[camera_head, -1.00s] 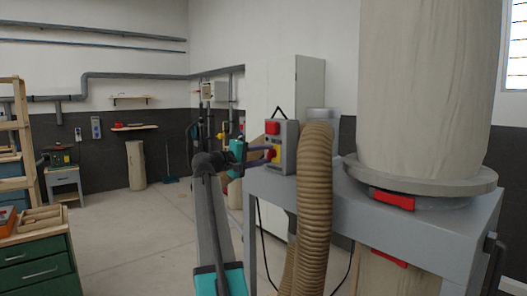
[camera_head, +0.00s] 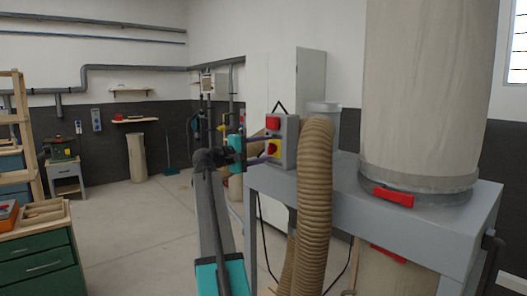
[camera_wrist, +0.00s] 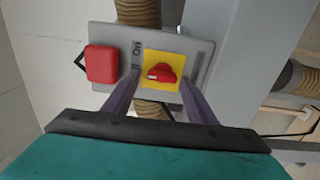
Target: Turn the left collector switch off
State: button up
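The collector switch is a grey box (camera_head: 290,142) on the collector's grey frame, with a red button (camera_head: 272,127) above a yellow plate carrying a red knob. In the wrist view the red knob (camera_wrist: 161,72) sits on the yellow plate (camera_wrist: 162,57), and the red button (camera_wrist: 101,63) is to its left. An "On" label shows between them. My gripper (camera_wrist: 160,80) is open, its two purple fingers on either side of the knob. Gaps show beside the knob; contact is not clear. In the head view my gripper (camera_head: 264,153) reaches the box from the left.
A ribbed brown hose (camera_head: 314,190) hangs right beside the box. The collector's large pale bag (camera_head: 420,90) rises from the grey frame (camera_head: 345,200). A green drawer cabinet (camera_head: 38,258) stands at lower left. The floor (camera_head: 140,230) between is clear.

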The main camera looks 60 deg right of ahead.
jog(key=shift+f, duration=0.1)
jog(key=shift+a, duration=0.2)
jog(key=b+v, duration=0.3)
jog(key=v, duration=1)
jog(key=shift+a, duration=0.25)
jog(key=shift+w, duration=0.15)
